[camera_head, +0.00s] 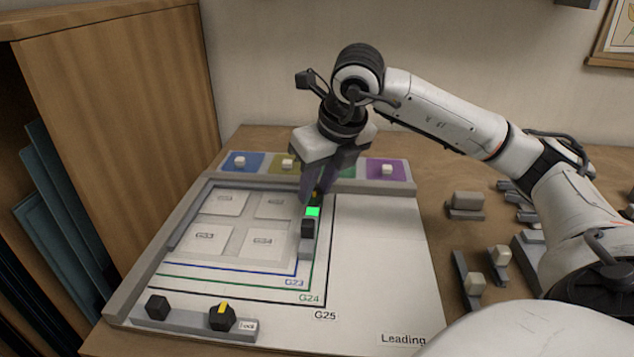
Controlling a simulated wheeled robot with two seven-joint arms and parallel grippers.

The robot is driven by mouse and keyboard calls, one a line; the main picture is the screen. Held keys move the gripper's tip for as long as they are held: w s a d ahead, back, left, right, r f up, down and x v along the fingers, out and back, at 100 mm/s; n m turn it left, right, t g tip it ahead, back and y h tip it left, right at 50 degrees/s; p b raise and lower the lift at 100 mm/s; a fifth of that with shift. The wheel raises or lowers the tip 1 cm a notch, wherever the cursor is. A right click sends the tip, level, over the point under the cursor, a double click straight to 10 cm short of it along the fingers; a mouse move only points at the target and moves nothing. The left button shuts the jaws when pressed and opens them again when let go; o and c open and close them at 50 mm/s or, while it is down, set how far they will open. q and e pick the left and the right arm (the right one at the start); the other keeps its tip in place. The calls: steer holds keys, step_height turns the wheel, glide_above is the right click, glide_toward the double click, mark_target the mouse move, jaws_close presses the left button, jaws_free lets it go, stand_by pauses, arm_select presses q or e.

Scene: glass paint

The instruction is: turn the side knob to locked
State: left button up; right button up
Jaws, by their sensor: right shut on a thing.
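The side fixture (306,250) is a narrow grey bar at the right edge of the pale panels on the board. It carries a black block (308,229) and a bright green patch (313,211). At its far end a small dark knob with an orange-yellow mark (316,196) shows between my fingers. My right gripper (314,199) points down and is shut on this knob. The fingers hide most of the knob, so its exact turn cannot be told. My left gripper is not in view.
A front bar (185,325) holds a black block (157,307) and a black knob with a yellow pointer (222,316). Coloured pads with pale knobs line the board's back. Several grey fittings (466,205) lie at right. A wooden cabinet (120,130) stands at left.

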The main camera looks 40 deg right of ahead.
steer(key=shift+r+m+h, duration=0.1)
steer(key=shift+m+h, duration=0.2)
steer(key=shift+m, duration=0.3)
steer(key=o, duration=1)
steer(key=shift+o, duration=0.2)
steer(key=p+v, duration=0.1)
steer(key=v, duration=0.9)
steer(key=shift+p, duration=0.35)
steer(key=shift+a+r, duration=0.1)
